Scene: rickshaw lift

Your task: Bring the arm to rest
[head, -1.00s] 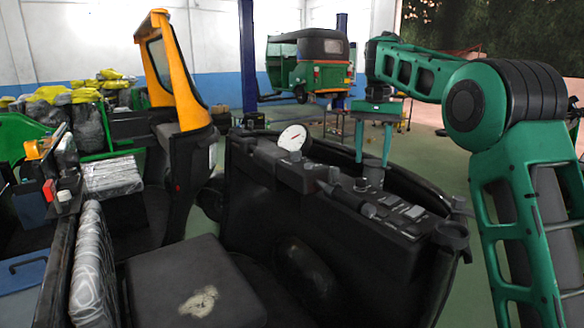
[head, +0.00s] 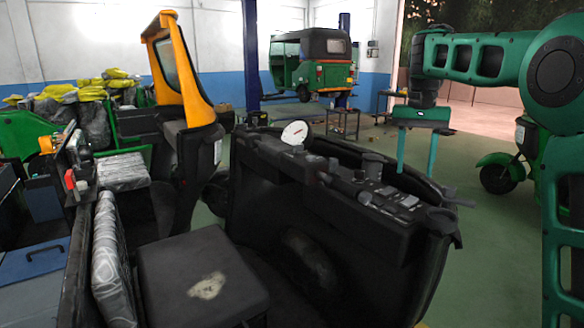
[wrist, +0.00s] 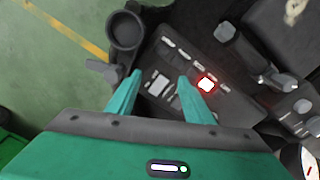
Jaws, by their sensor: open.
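My gripper (head: 417,150) is at the right in the head view, pointing down just beyond the right end of the black dashboard (head: 350,190). The wrist view shows its two green fingers (wrist: 158,82) spread apart with nothing between them. Below them lies the dashboard panel with pale switches (wrist: 190,52), one of them lit with a red rim (wrist: 206,85). A round black cup-like holder (wrist: 126,30) is at the panel's end. My fingers look to be above the panel, not touching it, though the exact gap is hard to judge.
A yellow-orange windscreen frame (head: 178,75) stands beyond the dashboard at left. A black seat (head: 200,270) is in front. A green rickshaw (head: 312,65) is raised at the back, and another green vehicle (head: 500,172) stands at right. Green floor (head: 460,240) is open right of the dashboard.

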